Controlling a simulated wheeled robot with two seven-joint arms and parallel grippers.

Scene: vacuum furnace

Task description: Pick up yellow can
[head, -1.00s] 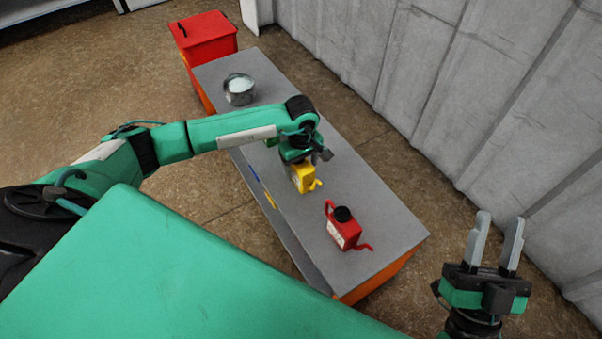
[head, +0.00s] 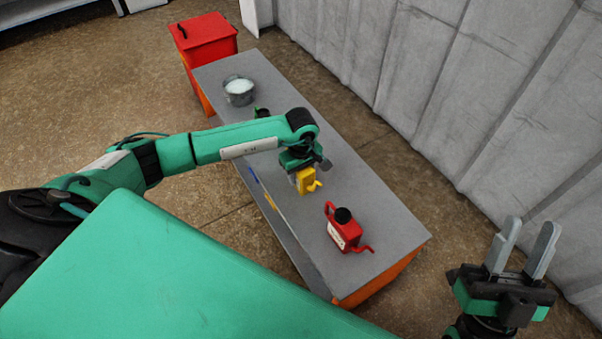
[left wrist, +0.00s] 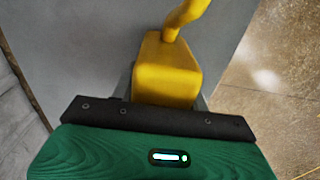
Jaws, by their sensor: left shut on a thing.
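The yellow can (head: 307,182) is near the middle of the grey table (head: 375,215), its spout pointing right. My left gripper (head: 300,174) comes down over it from above and is shut on it. In the left wrist view the yellow can (left wrist: 168,72) sits just beyond the gripper's dark edge, its spout reaching up and away. The fingers are mostly hidden there. I cannot tell whether the can's base touches the table. My right gripper (head: 520,250) is open and empty, off the table's right end.
A red can (head: 344,230) with a black cap stands close by, right of the yellow can. A metal pot (head: 239,90) and a small dark green item (head: 262,113) are on the table's far part. A red bin (head: 205,40) stands beyond. A grey wall (head: 430,80) runs behind.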

